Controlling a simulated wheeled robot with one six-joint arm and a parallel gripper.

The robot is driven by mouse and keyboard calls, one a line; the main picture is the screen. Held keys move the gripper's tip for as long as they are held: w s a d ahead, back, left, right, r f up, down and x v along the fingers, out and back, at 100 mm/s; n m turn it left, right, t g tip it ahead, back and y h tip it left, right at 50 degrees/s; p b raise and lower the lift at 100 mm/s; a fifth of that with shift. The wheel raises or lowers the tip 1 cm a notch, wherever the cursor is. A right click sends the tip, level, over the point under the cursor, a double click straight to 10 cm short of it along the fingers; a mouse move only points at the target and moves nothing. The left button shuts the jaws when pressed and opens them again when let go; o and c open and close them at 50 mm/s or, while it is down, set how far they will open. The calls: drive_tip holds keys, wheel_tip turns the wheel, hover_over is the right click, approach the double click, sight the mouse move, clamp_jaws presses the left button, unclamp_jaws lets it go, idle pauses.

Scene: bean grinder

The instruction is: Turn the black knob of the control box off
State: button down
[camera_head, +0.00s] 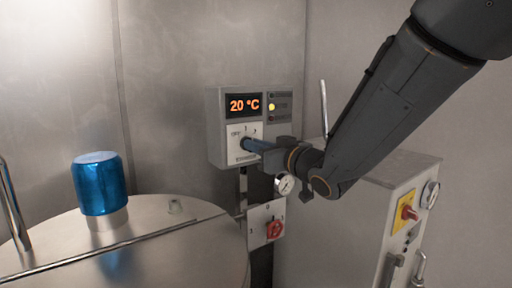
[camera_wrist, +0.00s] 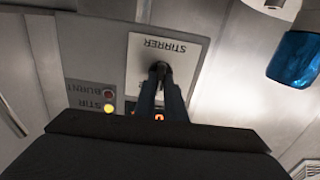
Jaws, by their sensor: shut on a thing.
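The grey control box (camera_head: 213,130) is mounted on the metal wall, with an orange display (camera_head: 244,105) reading 20 °C and a lit yellow lamp (camera_head: 271,107). Its white plate is labelled STIRRER in the wrist view (camera_wrist: 180,47), where the box appears upside down. The black knob (camera_wrist: 159,67) sits on this plate. My gripper (camera_head: 249,145) reaches the plate from the right, and its fingers are shut on the knob, one on each side. The fingers hide much of the knob, so its exact setting cannot be told. My gripper also shows in the wrist view (camera_wrist: 159,82).
A red rotary switch (camera_head: 275,229) on a white plate is below the box. A cabinet (camera_head: 405,225) with a red knob on yellow and a gauge stands at right. A metal drum lid (camera_head: 150,255) with a blue cylinder (camera_head: 97,184) fills the lower left.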

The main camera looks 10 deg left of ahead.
drive_tip(key=n+b, duration=0.8)
drive_tip(key=shift+s+a+f+n, duration=0.1)
drive_tip(key=shift+n, duration=0.2)
drive_tip(key=shift+b, duration=0.35)
drive_tip(key=c, duration=1.8)
unclamp_jaws()
drive_tip(key=shift+s, duration=0.1)
